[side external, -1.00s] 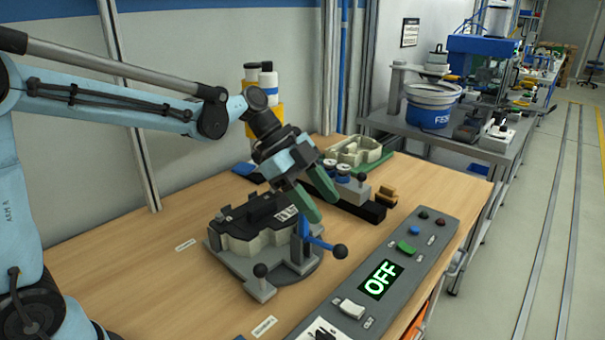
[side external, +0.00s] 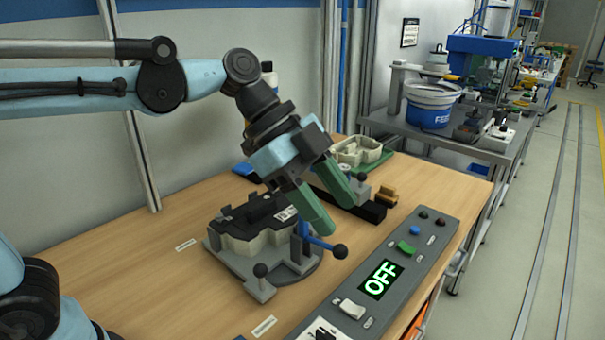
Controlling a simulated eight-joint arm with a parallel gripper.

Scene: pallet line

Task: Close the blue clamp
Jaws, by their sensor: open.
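The blue clamp (side external: 320,243) stands at the right side of a grey round fixture (side external: 285,277). Its blue lever points to the right and ends in a dark ball knob (side external: 340,251). A pale grey part with a black top (side external: 250,228) sits in the fixture. My gripper (side external: 342,218) has two green fingers spread apart and empty. The left finger's tip is close above the clamp in the picture and partly covers it. I cannot tell whether it touches the lever. The right finger is further right and behind.
A black block with a grey piece stands behind my gripper, next to a brown block (side external: 387,196). A green tray (side external: 372,166) is at the back.

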